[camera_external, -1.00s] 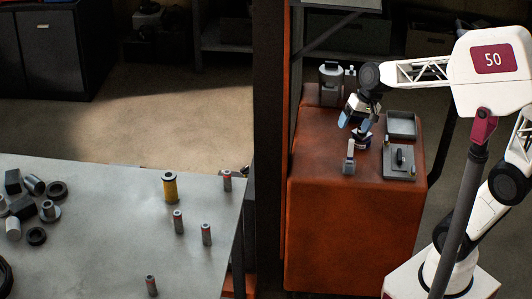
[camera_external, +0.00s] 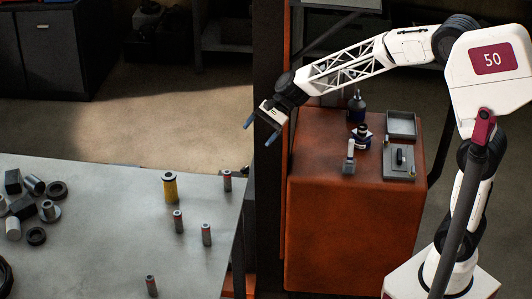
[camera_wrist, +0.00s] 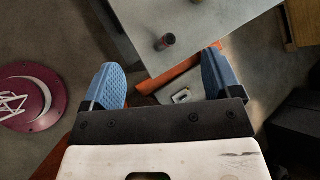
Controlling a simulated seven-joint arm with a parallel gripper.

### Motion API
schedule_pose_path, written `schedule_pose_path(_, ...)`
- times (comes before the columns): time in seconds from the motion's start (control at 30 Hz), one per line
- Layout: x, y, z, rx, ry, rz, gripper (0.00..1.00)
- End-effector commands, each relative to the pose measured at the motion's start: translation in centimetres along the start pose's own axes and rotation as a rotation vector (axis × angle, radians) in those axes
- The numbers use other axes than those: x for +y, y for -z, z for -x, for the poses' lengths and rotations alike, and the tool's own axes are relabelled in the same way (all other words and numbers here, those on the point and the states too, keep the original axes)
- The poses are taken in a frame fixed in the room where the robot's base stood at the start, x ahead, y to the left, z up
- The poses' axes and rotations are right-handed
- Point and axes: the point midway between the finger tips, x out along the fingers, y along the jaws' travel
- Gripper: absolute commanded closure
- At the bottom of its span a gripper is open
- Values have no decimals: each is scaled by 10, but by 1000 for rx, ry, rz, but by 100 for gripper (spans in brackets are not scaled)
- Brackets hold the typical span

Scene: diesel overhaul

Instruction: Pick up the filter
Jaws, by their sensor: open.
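My gripper (camera_external: 260,130) is open and empty, in the air to the right of the table and above and right of the filter. In the wrist view my two blue fingers (camera_wrist: 162,80) are spread wide with nothing held between them.
Several small red-and-grey cylinders stand near the filter, one by the table's corner (camera_external: 227,181); a red-topped cylinder (camera_wrist: 165,41) shows in the wrist view. Dark metal parts (camera_external: 37,208) lie at the table's left. A dark post (camera_external: 268,200) and orange cabinet (camera_external: 345,230) stand right.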

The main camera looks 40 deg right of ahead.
Motion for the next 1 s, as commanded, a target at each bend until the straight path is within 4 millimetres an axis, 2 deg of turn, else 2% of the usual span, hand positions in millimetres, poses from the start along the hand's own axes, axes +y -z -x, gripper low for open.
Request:
schedule_pose_path(0.03,-9,2,-15,-19,7,-35,16)
schedule_pose_path(0.4,-68,11,-118,-153,76,-316,16)
schedule_pose_path(0.7,-102,20,-202,-248,115,-536,16)
schedule_pose_path(0.83,-109,22,-225,-273,125,-599,16)
schedule_pose_path(1.0,-114,24,-238,-289,133,-635,16)
